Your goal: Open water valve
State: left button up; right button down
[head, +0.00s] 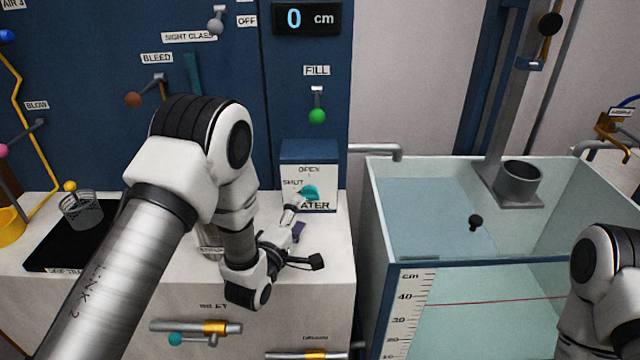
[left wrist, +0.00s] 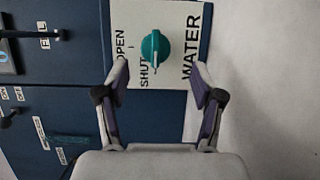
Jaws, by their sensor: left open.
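The water valve is a teal knob (head: 309,192) on a white WATER panel (head: 325,171) marked OPEN and SHUT. In the left wrist view the knob (left wrist: 155,46) shows whole, and its white pointer line points down in the picture, toward the SHUT side. My left gripper (head: 300,226) is open and empty, in front of the panel and below the knob in the head view. In the left wrist view the knob lies just beyond the fingertips (left wrist: 161,64), roughly centred between them. No contact shows. My right gripper is out of view; only part of my right arm shows at lower right.
Above the panel is a FILL lever with a green ball (head: 317,116). A display (head: 307,18) reads 0 cm. A glass tank (head: 385,263) stands at right, with a pipe (head: 378,149) near its rim. A black drip tray (head: 55,253) lies at left.

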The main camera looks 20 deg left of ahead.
aim_at(308, 199)
pick_arm(q)
jog(key=shift+w+d+r, duration=0.1)
jog(key=shift+w, duration=0.3)
jog(key=shift+w+d+r+p, duration=0.1)
jog(key=shift+w+r+p, duration=0.1)
jog(key=shift+w, duration=0.3)
jog(key=shift+w+r+p, duration=0.2)
jog(key=shift+w, duration=0.3)
jog(key=w, duration=0.4)
jog(key=shift+w+d+f, duration=0.15)
jog(key=shift+d+f, duration=0.1)
jog(key=shift+f, duration=0.1)
jog(key=shift+s+r, duration=0.15)
jog(key=shift+s, duration=0.05)
jog(key=shift+c, duration=0.3)
jog(key=c, duration=1.1)
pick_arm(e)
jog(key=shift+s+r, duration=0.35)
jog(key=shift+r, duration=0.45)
